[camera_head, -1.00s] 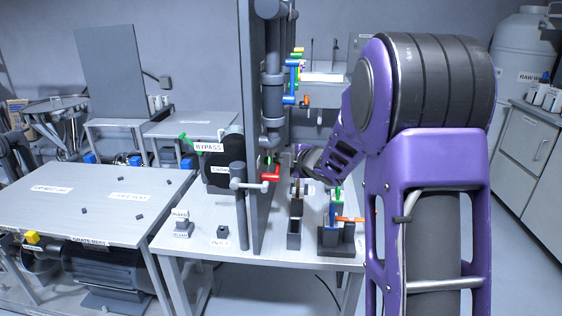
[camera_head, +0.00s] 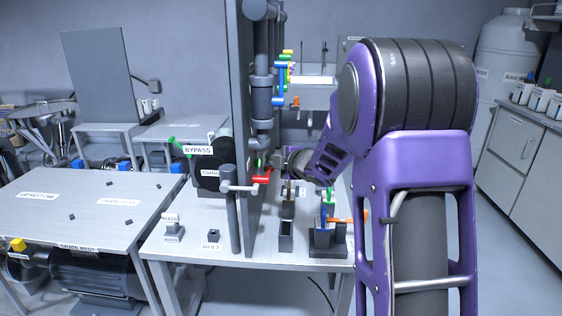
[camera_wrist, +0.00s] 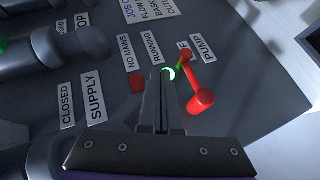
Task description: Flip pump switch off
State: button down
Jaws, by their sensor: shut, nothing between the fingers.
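The pump switch (camera_wrist: 196,80) is a red lever on a dark panel in the wrist view, beside the "PUMP" label (camera_wrist: 202,48). Its thick red end points toward the bottom of the picture. A green lamp (camera_wrist: 169,74) glows by the "RUNNING" label. My gripper (camera_wrist: 160,72) is shut and empty, its tips near the lamp, just left of the lever. I cannot tell whether they touch the lever or panel. In the head view my gripper (camera_head: 279,159) is beside the upright panel (camera_head: 240,110), close to a red handle (camera_head: 261,177).
The wrist view also shows a dark red square (camera_wrist: 137,84) by "NO MAINS" and a "SUPPLY" label (camera_wrist: 95,97). In the head view, pipes with coloured handles (camera_head: 262,90) rise behind my gripper. A block with blue and orange handles (camera_head: 327,240) stands on the table below my arm.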

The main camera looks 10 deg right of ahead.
jog(key=p+v, duration=0.1)
jog(key=v, duration=1.6)
jog(key=shift+p, duration=0.35)
jog(key=shift+r, duration=0.2)
